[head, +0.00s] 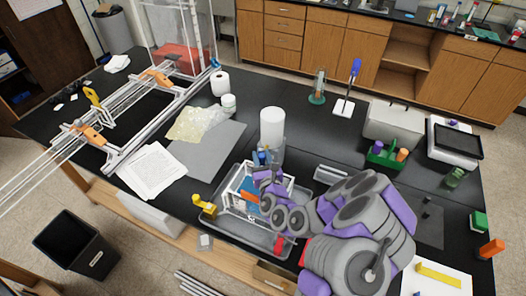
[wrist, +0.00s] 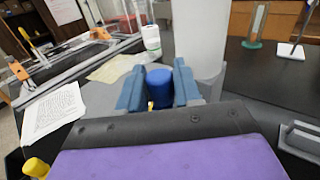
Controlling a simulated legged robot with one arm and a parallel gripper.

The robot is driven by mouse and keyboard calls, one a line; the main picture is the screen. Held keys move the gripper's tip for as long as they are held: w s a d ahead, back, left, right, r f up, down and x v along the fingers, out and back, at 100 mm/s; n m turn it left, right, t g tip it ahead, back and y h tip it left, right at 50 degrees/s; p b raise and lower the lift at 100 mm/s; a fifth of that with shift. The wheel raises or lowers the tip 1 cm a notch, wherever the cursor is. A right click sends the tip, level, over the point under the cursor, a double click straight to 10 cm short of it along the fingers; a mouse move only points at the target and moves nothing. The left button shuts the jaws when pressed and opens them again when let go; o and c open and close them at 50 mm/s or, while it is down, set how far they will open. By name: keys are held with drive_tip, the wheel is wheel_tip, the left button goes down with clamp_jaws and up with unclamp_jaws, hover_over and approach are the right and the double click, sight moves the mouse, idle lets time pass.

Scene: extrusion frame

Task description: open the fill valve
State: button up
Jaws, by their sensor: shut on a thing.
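A blue round knob (wrist: 160,88), which looks like the fill valve's handle, sits between the two fingers of my gripper (wrist: 159,90) in the wrist view. The fingers are shut on it, one on each side. In the head view my gripper (head: 262,163) is in front of a tall white cylinder (head: 272,123), and the knob there is small and mostly hidden. The white cylinder (wrist: 199,40) stands just behind the knob in the wrist view. The valve body below the knob is mostly hidden by my gripper.
A white basket (head: 234,187) stands in a grey tray (head: 228,226) below my arm. A yellow fitting (head: 204,206) is at the tray's left. Papers (head: 153,170) lie farther left. A green caddy (head: 384,157) stands at right.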

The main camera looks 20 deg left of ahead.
drive_tip(key=shift+a+r+m+h+p, duration=0.1)
drive_tip(key=shift+a+m+h+p, duration=0.05)
drive_tip(key=shift+m+h+p, duration=0.2)
idle(0.4)
drive_tip(key=o, duration=0.9)
drive_tip(key=shift+o, duration=0.2)
drive_tip(key=shift+s, duration=0.1)
